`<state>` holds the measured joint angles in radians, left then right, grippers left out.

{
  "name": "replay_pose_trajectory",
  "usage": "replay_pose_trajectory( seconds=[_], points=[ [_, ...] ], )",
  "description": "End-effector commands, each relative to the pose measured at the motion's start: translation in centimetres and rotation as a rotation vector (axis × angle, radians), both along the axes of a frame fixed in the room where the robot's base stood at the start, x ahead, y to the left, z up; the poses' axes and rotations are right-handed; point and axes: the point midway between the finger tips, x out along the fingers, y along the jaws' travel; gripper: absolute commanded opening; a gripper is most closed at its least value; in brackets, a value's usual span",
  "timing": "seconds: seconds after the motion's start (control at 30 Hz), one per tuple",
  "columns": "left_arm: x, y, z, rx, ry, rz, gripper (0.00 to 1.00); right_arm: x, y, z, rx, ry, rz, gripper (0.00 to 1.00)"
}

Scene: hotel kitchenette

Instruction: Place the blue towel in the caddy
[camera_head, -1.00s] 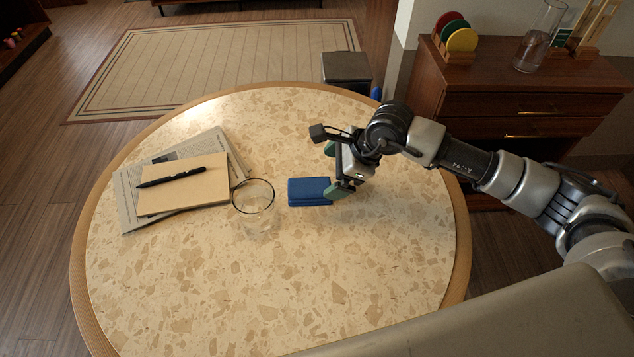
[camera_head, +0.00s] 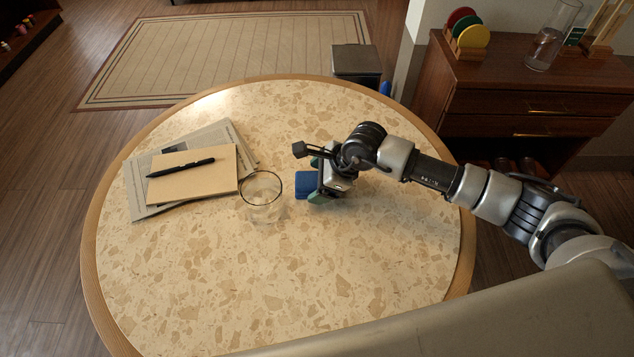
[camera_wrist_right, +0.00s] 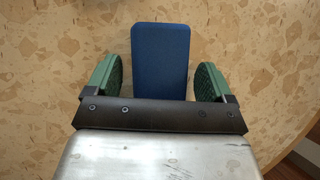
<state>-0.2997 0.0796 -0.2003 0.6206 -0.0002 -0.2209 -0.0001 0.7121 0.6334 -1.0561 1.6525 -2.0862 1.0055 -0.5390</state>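The blue towel (camera_head: 303,184), a flat folded block, lies on the round table just right of the clear glass. My right gripper (camera_head: 317,181) is low over the table with its green fingers open on either side of the towel, hiding its right part. In the right wrist view the towel (camera_wrist_right: 161,62) lies between the open fingers (camera_wrist_right: 155,82), with a gap on both sides. No caddy can be made out for sure. My left gripper is not in view.
The clear glass (camera_head: 262,198) stands close left of the towel. A notepad (camera_head: 205,184) with a black pen (camera_head: 180,167) lies on papers farther left. The table's front (camera_head: 230,290) is bare. A dark box (camera_head: 356,62) stands beyond the table; a wooden cabinet (camera_head: 480,78) stands at right.

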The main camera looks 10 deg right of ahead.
Motion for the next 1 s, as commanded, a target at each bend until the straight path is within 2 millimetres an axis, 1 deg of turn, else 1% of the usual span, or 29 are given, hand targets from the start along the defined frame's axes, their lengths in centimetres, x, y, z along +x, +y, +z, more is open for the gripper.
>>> replay_pose_trajectory(
  seconds=[0.03,0.2,0.3,0.53,0.67,0.77,0.9,0.97,1.0],
  points=[
    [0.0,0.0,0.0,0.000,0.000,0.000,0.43,0.0,0.0,0.0,0.000,0.000,0.000,0.75],
    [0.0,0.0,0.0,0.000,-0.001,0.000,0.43,0.0,0.0,0.0,0.000,0.000,0.000,0.49],
    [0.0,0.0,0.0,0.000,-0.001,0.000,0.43,0.0,0.0,0.1,0.000,-0.001,-0.001,0.38],
    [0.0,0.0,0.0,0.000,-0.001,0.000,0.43,0.0,0.0,0.1,0.000,-0.001,-0.001,0.38],
    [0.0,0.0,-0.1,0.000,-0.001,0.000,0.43,0.1,0.0,0.7,0.001,-0.002,-0.001,0.38],
    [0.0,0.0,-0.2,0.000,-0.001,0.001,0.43,0.1,0.0,1.8,0.001,-0.005,0.001,0.38],
    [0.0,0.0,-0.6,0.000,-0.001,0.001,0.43,0.1,-0.1,4.4,0.000,-0.006,0.000,0.38],
    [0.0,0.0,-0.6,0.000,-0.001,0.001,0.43,-0.9,-1.2,4.8,-0.003,-0.003,-0.002,0.38],
    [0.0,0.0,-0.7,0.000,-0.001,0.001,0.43,-1.6,-1.9,5.4,-0.004,-0.003,-0.002,0.38]
  ],
)
